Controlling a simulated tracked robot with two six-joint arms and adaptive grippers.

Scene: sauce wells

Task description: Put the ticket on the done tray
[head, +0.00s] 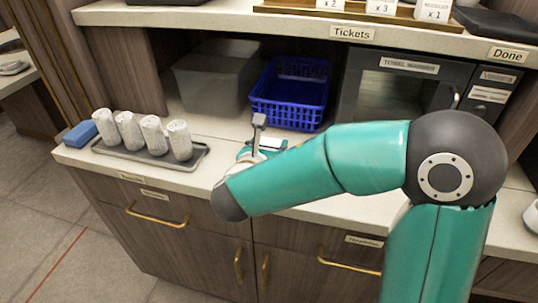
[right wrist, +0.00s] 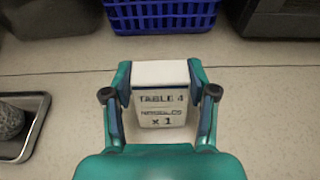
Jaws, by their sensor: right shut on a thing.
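My right gripper (right wrist: 160,98) is shut on a white ticket (right wrist: 162,108) that reads "TABLE 4" and "x 1", with one finger at each side edge. In the head view the right gripper (head: 262,149) is over the counter, mostly hidden behind my forearm, and I cannot make out the held ticket there. The done tray (head: 500,22) is dark and lies on the upper shelf at the far right, above the "Done" label, partly cut off by the frame. My left gripper is out of view.
A wooden ticket rack (head: 400,17) with several tickets stands on the upper shelf, left of the done tray. A blue basket (head: 291,93), a grey bin (head: 213,75) and a towel warmer (head: 400,95) sit below. A tray (head: 190,163) with several rolled towels is left of my gripper.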

